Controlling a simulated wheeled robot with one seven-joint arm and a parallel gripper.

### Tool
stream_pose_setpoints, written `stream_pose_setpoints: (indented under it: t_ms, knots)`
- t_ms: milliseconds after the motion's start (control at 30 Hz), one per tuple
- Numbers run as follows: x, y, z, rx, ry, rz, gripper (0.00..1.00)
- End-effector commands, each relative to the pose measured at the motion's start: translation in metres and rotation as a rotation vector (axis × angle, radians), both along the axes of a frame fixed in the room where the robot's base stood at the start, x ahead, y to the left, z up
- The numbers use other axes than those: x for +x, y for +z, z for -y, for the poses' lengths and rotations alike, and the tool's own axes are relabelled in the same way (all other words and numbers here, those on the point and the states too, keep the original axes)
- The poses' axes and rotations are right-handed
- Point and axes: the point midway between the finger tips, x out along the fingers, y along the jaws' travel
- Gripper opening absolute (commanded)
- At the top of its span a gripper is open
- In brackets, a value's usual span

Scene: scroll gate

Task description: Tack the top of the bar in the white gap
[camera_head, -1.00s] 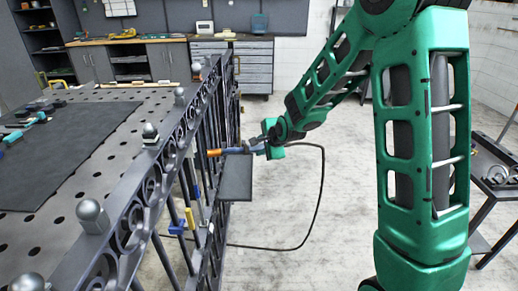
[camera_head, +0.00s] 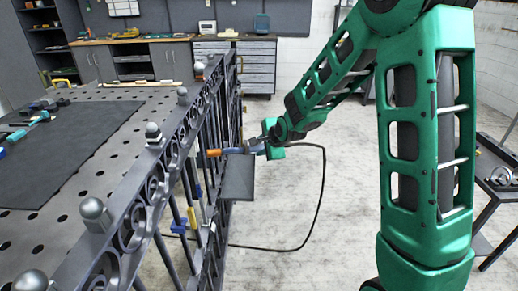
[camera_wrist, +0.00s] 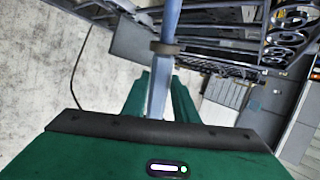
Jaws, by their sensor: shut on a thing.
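The dark metal scroll gate (camera_head: 127,220) stands upright along the near side of the perforated table, with scrolls at the top and bars below. My gripper (camera_head: 264,146) is right of the gate, shut on a blue welding torch (camera_head: 234,151). The torch's orange nozzle (camera_head: 213,152) points left at the gate's bars, close to them; contact cannot be told. In the wrist view the torch body (camera_wrist: 167,40) runs up between my green fingers, and the gate's scrolls (camera_wrist: 288,22) are at upper right. A small white patch (camera_head: 193,148) shows among the bars; whether it is the gap is unclear.
A dark plate (camera_head: 238,178) sits just below the torch on the gate's right side. Blue and yellow clamps (camera_head: 193,218) are on the lower bars. A black cable (camera_head: 321,190) loops down to the floor.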

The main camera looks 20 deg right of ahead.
Motion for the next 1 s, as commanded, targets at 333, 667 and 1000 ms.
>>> stream_pose_setpoints:
  t_ms: [333, 667, 1000]
  knots:
    - [0.000, 0.001, -0.006, 0.001, 0.000, 0.002, 0.00]
    - [0.000, 0.002, -0.013, -0.001, 0.000, 0.002, 0.00]
    - [0.000, 0.002, -0.014, 0.000, 0.000, 0.002, 0.00]
